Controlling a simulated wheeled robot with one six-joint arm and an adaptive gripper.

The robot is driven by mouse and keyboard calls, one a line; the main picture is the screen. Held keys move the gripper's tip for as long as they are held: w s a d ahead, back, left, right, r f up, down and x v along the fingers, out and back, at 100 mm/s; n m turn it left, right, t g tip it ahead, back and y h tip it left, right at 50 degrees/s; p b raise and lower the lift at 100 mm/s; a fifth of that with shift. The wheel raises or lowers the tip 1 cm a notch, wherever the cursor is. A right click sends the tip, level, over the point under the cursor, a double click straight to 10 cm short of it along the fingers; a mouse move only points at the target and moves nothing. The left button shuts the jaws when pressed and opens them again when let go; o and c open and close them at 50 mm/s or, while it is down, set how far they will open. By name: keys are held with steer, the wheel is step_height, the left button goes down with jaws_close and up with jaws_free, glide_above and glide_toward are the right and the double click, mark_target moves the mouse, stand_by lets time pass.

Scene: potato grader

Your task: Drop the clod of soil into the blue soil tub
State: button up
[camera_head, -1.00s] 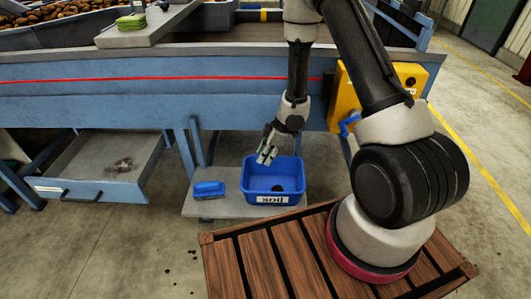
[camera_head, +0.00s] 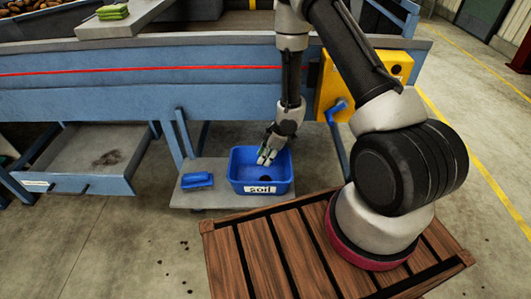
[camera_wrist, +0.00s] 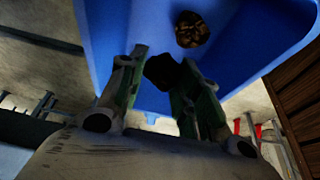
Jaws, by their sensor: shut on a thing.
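The blue soil tub (camera_head: 261,187) with a "soil" label stands on a low grey shelf. My gripper (camera_head: 264,157) points down into the tub's opening. In the wrist view my gripper (camera_wrist: 160,88) is shut on a dark clod of soil (camera_wrist: 162,72), held between the two fingers above the tub floor. The blue inside of the tub (camera_wrist: 125,30) fills the upper part of that view. A separate brown lump (camera_wrist: 191,29) lies in the tub, beyond the fingers. A dark lump (camera_head: 265,178) shows below the fingers in the head view.
A blue brush-like object (camera_head: 197,181) lies left of the tub on the grey shelf (camera_head: 205,201). A blue drawer (camera_head: 75,185) with a dark patch inside is at the left. The blue grader frame (camera_head: 150,95) and a yellow box (camera_head: 335,85) are close behind my arm.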

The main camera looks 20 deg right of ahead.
steer(key=o, duration=1.1)
steer(key=shift+c, duration=0.2)
steer(key=shift+r, duration=0.1)
steer(key=v, duration=1.1)
steer(key=shift+d+r, duration=0.2)
steer(key=shift+r, duration=0.15)
steer(key=shift+s, duration=0.1)
